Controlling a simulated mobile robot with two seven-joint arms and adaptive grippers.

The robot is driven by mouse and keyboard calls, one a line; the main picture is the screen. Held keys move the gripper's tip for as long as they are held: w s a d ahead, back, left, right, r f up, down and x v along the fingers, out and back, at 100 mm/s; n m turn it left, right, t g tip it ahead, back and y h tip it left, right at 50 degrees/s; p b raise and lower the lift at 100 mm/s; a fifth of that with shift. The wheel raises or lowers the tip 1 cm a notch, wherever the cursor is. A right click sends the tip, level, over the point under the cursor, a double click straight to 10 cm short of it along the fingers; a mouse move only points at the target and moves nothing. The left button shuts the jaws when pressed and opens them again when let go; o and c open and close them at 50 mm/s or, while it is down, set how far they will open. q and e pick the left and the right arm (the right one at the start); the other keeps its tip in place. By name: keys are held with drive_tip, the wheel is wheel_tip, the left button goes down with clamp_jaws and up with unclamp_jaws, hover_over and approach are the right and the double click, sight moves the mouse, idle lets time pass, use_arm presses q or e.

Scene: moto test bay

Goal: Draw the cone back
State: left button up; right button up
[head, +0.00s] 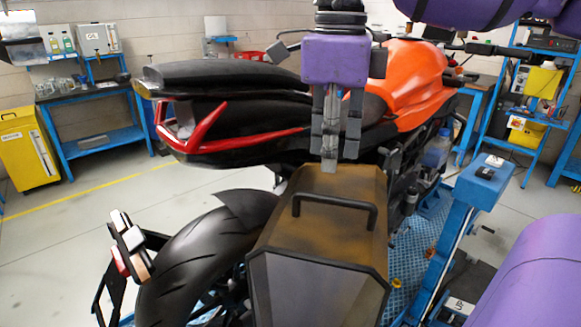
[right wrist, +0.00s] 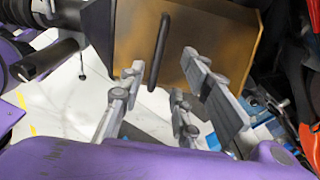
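I cannot make out a cone in either view. My right gripper (head: 340,158) points down above the far end of a brown-yellow box with a black handle (head: 335,205), beside the motorcycle's rear wheel. In the right wrist view, my right gripper (right wrist: 163,66) is open, its fingers apart and empty. The box (right wrist: 205,45) lies beyond them, and its handle (right wrist: 159,50) appears between the fingertips, with no clear contact. My left gripper is not in view.
The orange and black motorcycle (head: 415,80) stands close behind my right gripper, its black tail (head: 230,80) reaching left. A blue post (head: 455,235) stands right of the box. A blue bench (head: 95,120) and yellow cabinet (head: 25,150) are at left. Floor at left is clear.

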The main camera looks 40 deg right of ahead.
sight(331, 197)
drive_tip(key=shift+w, duration=0.2)
drive_tip(key=shift+s+f, duration=0.1)
drive_tip(key=shift+s, duration=0.1)
drive_tip(key=shift+s+f, duration=0.25)
drive_tip(key=shift+f, duration=0.3)
drive_tip(key=shift+s+f, duration=0.25)
drive_tip(key=shift+f, duration=0.25)
drive_tip(key=f, duration=0.4)
drive_tip(key=shift+w+d, duration=0.1)
drive_tip(key=shift+w, duration=0.1)
drive_tip(key=shift+f, duration=0.6)
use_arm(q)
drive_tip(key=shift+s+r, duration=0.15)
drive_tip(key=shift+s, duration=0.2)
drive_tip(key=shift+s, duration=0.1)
use_arm(e)
drive_tip(key=shift+w, duration=0.1)
clamp_jaws()
